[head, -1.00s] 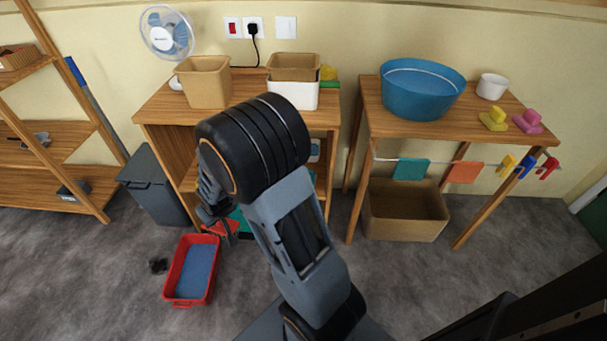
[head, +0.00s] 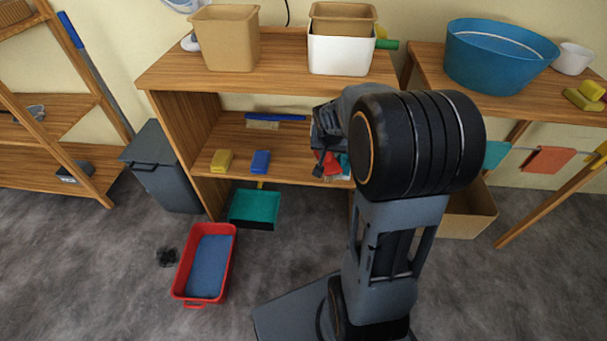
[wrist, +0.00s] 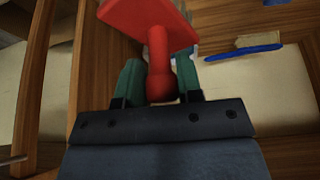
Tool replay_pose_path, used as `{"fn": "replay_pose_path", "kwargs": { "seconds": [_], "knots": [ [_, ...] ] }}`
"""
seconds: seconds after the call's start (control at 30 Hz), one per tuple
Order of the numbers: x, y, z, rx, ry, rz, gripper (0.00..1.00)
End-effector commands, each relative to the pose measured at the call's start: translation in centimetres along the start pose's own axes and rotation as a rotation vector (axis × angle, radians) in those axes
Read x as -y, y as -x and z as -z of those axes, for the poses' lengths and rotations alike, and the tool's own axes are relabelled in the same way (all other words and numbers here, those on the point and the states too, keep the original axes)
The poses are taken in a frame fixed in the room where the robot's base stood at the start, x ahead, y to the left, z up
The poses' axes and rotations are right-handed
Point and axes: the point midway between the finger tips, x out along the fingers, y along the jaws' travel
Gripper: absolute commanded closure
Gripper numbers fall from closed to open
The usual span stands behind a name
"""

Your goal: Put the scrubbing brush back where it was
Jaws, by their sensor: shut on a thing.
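My gripper (wrist: 160,88) is shut on a red object that looks like the scrubbing brush (wrist: 150,18), with a flat red block and a round-ended handle between the green fingers. In the head view, the gripper (head: 334,164) and a bit of the red brush (head: 328,161) are at the right part of the wooden cabinet's shelf (head: 290,166). My arm hides much of them, and I cannot tell whether the brush touches the shelf. A blue-handled brush with pale bristles (head: 265,120) lies at the back of that shelf; its blue handle also shows in the wrist view (wrist: 242,53).
A yellow sponge (head: 222,160) and a blue sponge (head: 261,161) sit on the shelf's left front. A red tray (head: 229,250) and a grey bin (head: 163,172) stand on the floor. The shelf's middle looks clear.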

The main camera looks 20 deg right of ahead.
Motion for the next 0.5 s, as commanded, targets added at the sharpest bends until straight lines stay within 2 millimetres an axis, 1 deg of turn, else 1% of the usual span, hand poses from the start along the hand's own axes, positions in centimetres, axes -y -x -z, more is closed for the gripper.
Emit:
{"fn": "replay_pose_path", "kwargs": {
  "seconds": [0.03, 0.07, 0.13, 0.4, 0.5],
  "knots": [
    [0.0, -0.8, 0.1, -0.001, -0.011, -0.006, 0.93],
    [0.2, -1.1, 0.4, 0.0, -0.015, -0.009, 0.93],
    [1.0, -2.1, 1.0, -0.001, -0.02, -0.012, 0.93],
    [5.9, -6.8, 4.1, 0.0, -0.018, -0.011, 0.93],
    [6.8, -8.9, 4.2, 0.001, -0.019, -0.012, 0.93]
  ]
}}
